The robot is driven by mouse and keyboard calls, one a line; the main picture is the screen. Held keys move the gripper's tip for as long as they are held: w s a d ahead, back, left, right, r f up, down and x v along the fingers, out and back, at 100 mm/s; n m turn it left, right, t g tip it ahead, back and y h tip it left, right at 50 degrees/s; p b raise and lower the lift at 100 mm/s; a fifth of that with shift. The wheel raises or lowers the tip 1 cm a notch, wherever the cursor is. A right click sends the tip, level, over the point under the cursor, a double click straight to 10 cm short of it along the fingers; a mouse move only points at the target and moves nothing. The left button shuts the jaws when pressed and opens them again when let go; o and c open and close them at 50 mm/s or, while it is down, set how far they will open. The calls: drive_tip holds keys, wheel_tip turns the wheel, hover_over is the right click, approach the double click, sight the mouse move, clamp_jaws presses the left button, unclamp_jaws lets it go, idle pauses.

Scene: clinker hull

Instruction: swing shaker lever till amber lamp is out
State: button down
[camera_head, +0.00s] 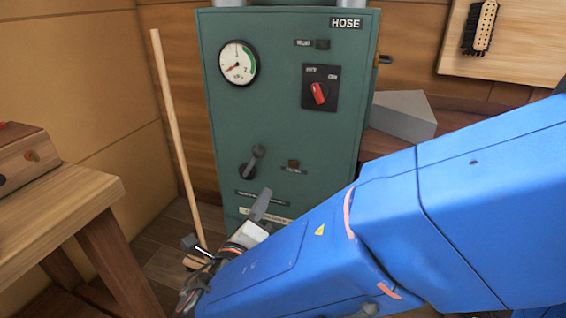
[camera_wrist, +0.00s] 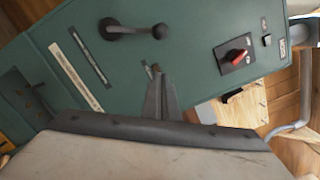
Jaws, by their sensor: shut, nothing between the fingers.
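The green cabinet (camera_head: 218,120) stands upright ahead of me. Its dark shaker lever (camera_head: 252,162) sits low on the front, with its knob up and to the right of the pivot. In the wrist view the lever (camera_wrist: 135,29) is near the top, clear of my fingers. Right of the lever is a small brownish-amber lamp (camera_head: 293,164) that looks dull. In the wrist view the lamp (camera_wrist: 154,70) shows just past my fingertips. My gripper (camera_head: 263,199) is shut and empty, below the lever and lamp. Its fingers (camera_wrist: 160,84) point at the panel.
Higher on the cabinet are a round gauge (camera_head: 238,62), a red rotary switch (camera_head: 319,93) and a small dark indicator (camera_head: 322,44). A wooden pole (camera_head: 178,140) leans left of the cabinet. A wooden bench (camera_head: 60,200) stands at left; a grey block (camera_head: 402,115) lies at right.

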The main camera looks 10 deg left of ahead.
drive_tip(key=w+a+r+n, duration=0.1)
drive_tip(key=w+a+r, duration=0.1)
drive_tip(key=w, duration=0.9)
drive_tip(key=shift+a+n, duration=0.3)
drive_tip(key=shift+a, duration=0.15)
drive_tip(key=shift+a+r, duration=0.1)
